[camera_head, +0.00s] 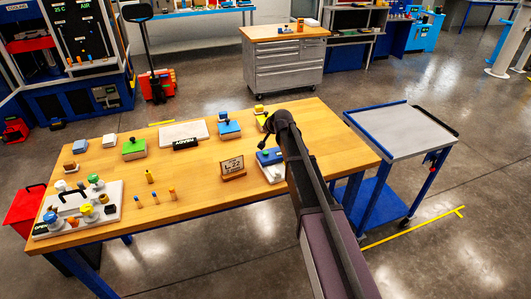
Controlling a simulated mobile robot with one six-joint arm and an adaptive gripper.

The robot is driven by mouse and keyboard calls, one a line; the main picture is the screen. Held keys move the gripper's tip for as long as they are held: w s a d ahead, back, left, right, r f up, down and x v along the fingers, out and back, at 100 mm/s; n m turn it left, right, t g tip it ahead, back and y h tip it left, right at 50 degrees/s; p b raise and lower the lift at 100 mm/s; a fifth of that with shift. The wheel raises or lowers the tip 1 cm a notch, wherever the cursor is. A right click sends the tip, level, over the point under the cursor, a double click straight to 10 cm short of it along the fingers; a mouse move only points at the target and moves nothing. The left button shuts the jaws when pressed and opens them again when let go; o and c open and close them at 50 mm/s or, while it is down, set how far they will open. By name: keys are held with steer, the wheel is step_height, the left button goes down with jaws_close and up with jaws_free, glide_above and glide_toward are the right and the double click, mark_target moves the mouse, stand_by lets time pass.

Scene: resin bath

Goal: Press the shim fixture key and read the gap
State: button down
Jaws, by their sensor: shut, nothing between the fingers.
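My arm reaches in from the lower right over the wooden table. My gripper (266,128) is at its dark far end, near the table's back right; it is small here, looks shut, and holds nothing I can see. A blue-topped block on a white base (270,162) stands below it, its right side close to my arm. A black display reading READY (186,143) stands in front of a white board. A small wooden-framed sign (233,168) stands left of the blue-topped block. I cannot tell which device is the shim fixture, and no gap reading is legible.
A white tray (112,213) with several coloured knobs is at left. Small pegs (155,198) stand mid-table. A grey-topped cart (395,131) is at right.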

mark_target(264, 151)
steer(key=shift+f, duration=0.1)
stand_by(0.3)
step_height(264, 151, down, 9)
steer(key=b, duration=0.8)
steer(key=shift+b, duration=0.4)
stand_by(1.4)
steer(key=shift+f+b, duration=0.25)
steer(key=shift+b, duration=0.2)
steer(key=shift+f+b, duration=0.45)
steer(key=shift+f, duration=0.05)
stand_by(0.9)
steer(key=shift+r, duration=0.1)
stand_by(0.3)
steer(key=shift+r+p, duration=0.85)
steer(key=shift+p, duration=0.1)
steer(key=shift+r+p, duration=2.5)
